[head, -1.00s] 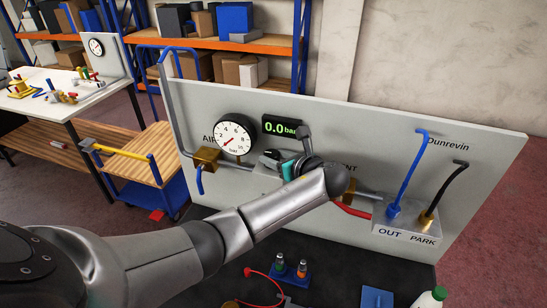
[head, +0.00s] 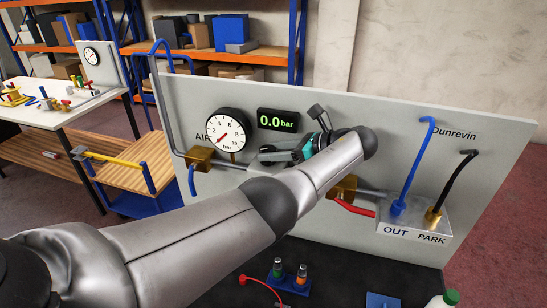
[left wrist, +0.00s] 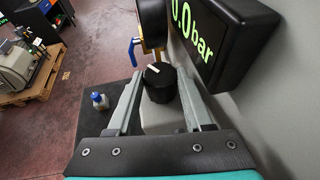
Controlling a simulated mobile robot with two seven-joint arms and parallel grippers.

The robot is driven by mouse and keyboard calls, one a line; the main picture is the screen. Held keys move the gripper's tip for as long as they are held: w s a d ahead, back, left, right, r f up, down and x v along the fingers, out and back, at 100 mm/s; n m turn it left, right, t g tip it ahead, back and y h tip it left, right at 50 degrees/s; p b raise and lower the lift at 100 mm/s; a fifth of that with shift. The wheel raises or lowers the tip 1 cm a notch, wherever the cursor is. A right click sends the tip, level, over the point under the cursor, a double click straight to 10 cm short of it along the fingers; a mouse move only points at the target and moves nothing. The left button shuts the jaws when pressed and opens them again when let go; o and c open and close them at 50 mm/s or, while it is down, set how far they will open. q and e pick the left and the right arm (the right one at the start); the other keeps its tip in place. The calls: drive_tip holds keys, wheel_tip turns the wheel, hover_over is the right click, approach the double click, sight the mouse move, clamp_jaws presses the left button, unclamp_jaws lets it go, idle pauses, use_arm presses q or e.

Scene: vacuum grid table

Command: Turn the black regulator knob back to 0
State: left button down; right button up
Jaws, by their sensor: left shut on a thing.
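The black regulator knob (left wrist: 160,88) has a white mark on its top. In the left wrist view it sits between the two grey fingers of my left gripper (left wrist: 160,92), which is shut on it. In the head view my left gripper (head: 285,153), with teal parts, is at the panel below the digital display (head: 278,121). The display reads 0.0 bar. The round gauge (head: 227,130) has its red needle at the lower left, near 0. My right gripper is not in view.
Brass fittings (head: 199,158) and a pipe run along the grey panel (head: 490,135). A blue hose (head: 411,165) and a black hose (head: 451,180) rise from the OUT/PARK block (head: 416,217) at right.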

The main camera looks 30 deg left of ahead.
use_arm(q)
drive_tip(key=shift+f, duration=0.15)
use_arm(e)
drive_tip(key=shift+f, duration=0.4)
use_arm(q)
drive_tip(key=c, duration=0.6)
unclamp_jaws()
drive_tip(key=shift+a, duration=0.1)
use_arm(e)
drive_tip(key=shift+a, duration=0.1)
